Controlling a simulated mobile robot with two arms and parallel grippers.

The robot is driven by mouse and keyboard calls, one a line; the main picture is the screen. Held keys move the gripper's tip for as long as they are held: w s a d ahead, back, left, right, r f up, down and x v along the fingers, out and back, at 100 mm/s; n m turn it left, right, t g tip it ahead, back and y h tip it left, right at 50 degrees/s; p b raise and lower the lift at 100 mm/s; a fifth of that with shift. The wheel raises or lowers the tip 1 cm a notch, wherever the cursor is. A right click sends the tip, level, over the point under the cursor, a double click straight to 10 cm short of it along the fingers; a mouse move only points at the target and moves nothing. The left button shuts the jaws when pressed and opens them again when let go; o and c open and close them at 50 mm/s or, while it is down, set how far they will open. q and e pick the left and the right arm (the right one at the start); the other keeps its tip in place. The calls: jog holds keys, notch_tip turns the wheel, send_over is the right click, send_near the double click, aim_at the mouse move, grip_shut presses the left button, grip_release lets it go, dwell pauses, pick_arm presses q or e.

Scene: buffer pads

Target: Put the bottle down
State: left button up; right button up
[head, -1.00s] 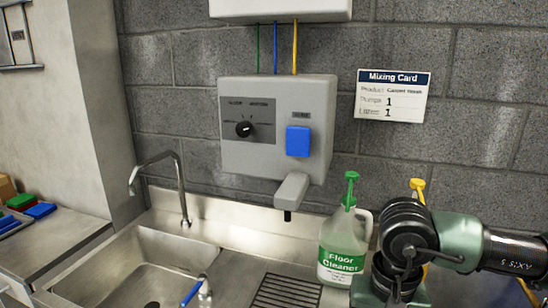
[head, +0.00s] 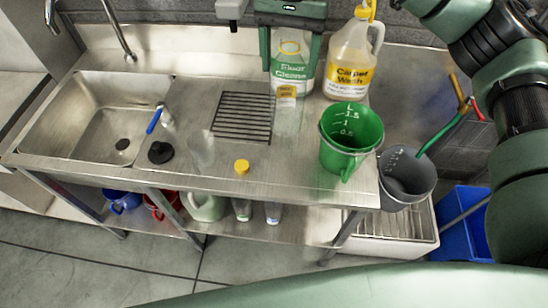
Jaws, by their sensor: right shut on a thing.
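My right gripper (head: 291,58) reaches down from the top of the head view, with one green finger on each side of a clear bottle (head: 287,119). It is shut on this bottle, which has a small yellow label. The bottle is upright in front of the Floor Cleaner jug, and its see-through body is hard to make out. I cannot tell whether its base touches the steel counter (head: 300,178). My left gripper is not in view.
The Floor Cleaner jug (head: 292,74) and Carpet Wash jug (head: 348,70) stand at the back. A green measuring jug (head: 350,140), grey bucket (head: 405,180), yellow cap (head: 241,166) and drain grate (head: 243,117) are nearby. A sink (head: 90,120) is left. Counter left of the green jug is partly clear.

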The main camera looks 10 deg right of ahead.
aim_at(274, 61)
jog(key=a+r, duration=0.1)
jog(key=w+a+r+m, duration=0.1)
jog(key=shift+a+r, duration=0.2)
jog(key=shift+r, duration=0.15)
jog(key=shift+a+f, duration=0.15)
jog(key=shift+f, duration=0.15)
notch_tip(274, 61, down, 19)
jog(key=p, duration=0.6)
jog(key=shift+f, duration=0.15)
jog(key=o, duration=1.8)
